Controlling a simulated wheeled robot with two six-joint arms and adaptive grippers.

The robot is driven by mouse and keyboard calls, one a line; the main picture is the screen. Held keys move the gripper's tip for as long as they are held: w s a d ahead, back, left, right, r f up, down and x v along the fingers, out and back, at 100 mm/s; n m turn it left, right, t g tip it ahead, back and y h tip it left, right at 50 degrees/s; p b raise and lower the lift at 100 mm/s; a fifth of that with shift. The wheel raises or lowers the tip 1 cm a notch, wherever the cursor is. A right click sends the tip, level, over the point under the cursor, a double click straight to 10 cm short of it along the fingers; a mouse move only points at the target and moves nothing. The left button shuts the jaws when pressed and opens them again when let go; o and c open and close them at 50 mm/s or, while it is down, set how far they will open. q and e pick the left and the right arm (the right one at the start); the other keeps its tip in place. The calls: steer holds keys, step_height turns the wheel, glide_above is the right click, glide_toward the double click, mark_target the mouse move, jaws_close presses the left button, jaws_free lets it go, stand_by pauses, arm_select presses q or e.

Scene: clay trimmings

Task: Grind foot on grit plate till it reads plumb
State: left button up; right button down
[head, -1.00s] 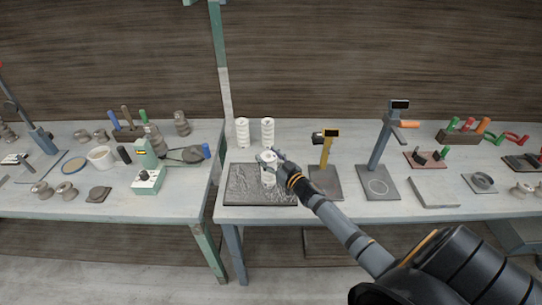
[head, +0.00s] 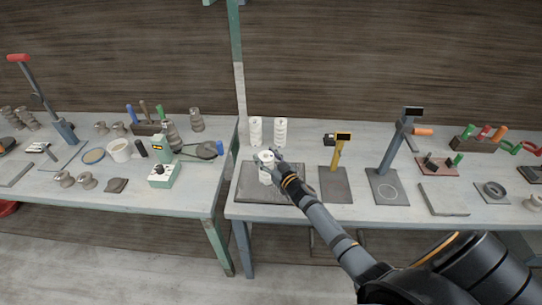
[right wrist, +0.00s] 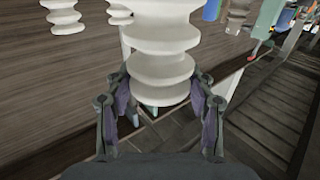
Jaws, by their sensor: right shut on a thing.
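A white ribbed clay piece (head: 264,172) stands roughly upright over the dark grit plate (head: 250,192); whether its foot touches the plate I cannot tell. My right gripper (head: 271,163) is shut on this piece, coming from the right. In the right wrist view the ribbed piece (right wrist: 160,60) sits between my fingers (right wrist: 160,103); its foot is hidden. Two more white ribbed pieces (head: 255,130) (head: 280,131) stand behind the plate. A yellow gauge stand (head: 338,158) with a small display is right of the plate; its reading is too small to tell. My left gripper is out of view.
A blue-grey stand (head: 390,153) with a display and orange handle rises farther right, beside a flat grey slab (head: 443,199). A rack (head: 473,143) of colored tools is at the back right. The left table (head: 200,185) holds a green box (head: 164,175) and brown ribbed pieces.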

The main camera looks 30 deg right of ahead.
steer(key=shift+w+a, duration=0.35)
steer(key=shift+a, duration=0.25)
steer(key=shift+w+a, duration=0.3)
steer(key=shift+a, duration=0.2)
steer(key=shift+w+a, duration=0.55)
steer(key=shift+a, duration=0.35)
steer(key=shift+d+p, duration=0.1)
steer(key=shift+p, duration=0.2)
